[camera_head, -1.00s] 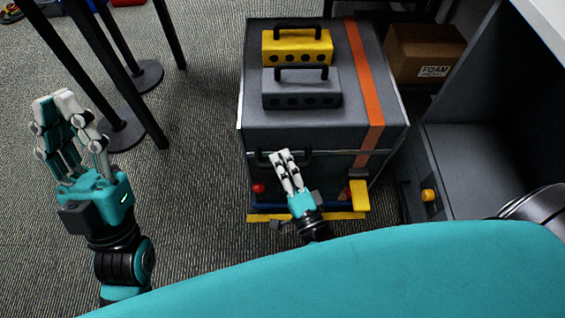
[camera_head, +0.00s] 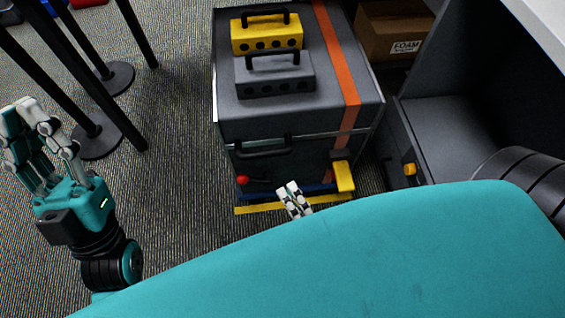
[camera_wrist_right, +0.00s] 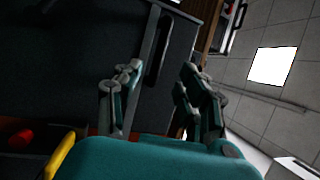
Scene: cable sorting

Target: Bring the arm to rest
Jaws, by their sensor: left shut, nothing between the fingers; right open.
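My left gripper (camera_head: 38,124) is at the left edge of the head view, with white and teal fingers pointing up. It is shut with nothing in it. My right gripper (camera_head: 293,196) shows only its fingertips above my teal body shell, in front of the grey case's base. The shell hides the rest of it. In the right wrist view its fingers (camera_wrist_right: 155,92) stand apart, open and empty. A dark grey case (camera_head: 290,120) with an orange stripe stands on the floor beyond; its side and handle also show in the right wrist view (camera_wrist_right: 70,60).
A yellow box (camera_head: 267,36) and a grey box (camera_head: 274,80) with handles sit on the case. Black posts (camera_head: 98,112) stand near my left gripper. A dark cabinet (camera_head: 450,130) and a cardboard FOAM box (camera_head: 395,30) are at right.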

